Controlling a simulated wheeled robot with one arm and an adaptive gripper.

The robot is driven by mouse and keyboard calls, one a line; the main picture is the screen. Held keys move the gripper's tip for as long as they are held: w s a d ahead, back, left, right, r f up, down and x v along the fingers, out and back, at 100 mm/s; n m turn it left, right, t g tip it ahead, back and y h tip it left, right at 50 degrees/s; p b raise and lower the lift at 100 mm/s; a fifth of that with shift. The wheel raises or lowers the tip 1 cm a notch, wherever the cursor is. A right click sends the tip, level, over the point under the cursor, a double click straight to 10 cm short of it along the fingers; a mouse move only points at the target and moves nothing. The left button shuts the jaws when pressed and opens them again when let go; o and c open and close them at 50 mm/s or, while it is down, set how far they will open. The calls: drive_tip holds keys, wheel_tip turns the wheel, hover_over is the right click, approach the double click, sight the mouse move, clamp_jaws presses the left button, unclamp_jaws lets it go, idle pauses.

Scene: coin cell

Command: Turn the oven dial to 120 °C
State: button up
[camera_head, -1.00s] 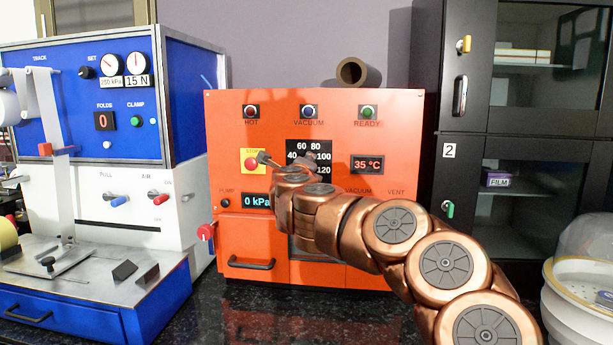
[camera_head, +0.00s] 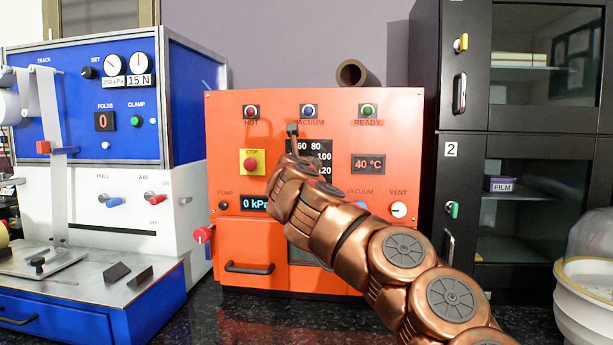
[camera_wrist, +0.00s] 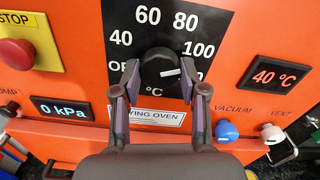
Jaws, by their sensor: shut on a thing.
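The oven dial (camera_wrist: 152,66) is a round black knob with a white pointer mark, on a black scale plate (camera_wrist: 116,18) marked OFF, 40, 60, 80 and 100 in the wrist view. The mark points right and slightly up, a little below the 100. My gripper (camera_wrist: 160,72) is shut on the dial, one finger at each side. In the head view my wrist hides the dial and part of the scale plate (camera_head: 322,160). The red temperature display (camera_head: 368,164) reads 40 °C.
A yellow plate with a red STOP button (camera_head: 252,162) is left of the dial. A blue VACUUM knob (camera_wrist: 227,130) and a white VENT knob (camera_head: 398,209) are at lower right. The pressure display (camera_wrist: 62,108) reads 0 kPa. A blue and white machine (camera_head: 185,110) stands left.

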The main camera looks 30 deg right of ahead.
drive_tip(key=shift+m+b, duration=3.15)
drive_tip(key=shift+m, duration=1.35)
drive_tip(key=shift+a, duration=0.1)
drive_tip(key=o, duration=1.1)
drive_tip(key=shift+o, duration=0.2)
drive_tip(key=shift+s, duration=0.1)
drive_tip(key=v, duration=1.1)
drive_tip(key=shift+s+a, duration=0.25)
drive_tip(key=shift+a, duration=0.1)
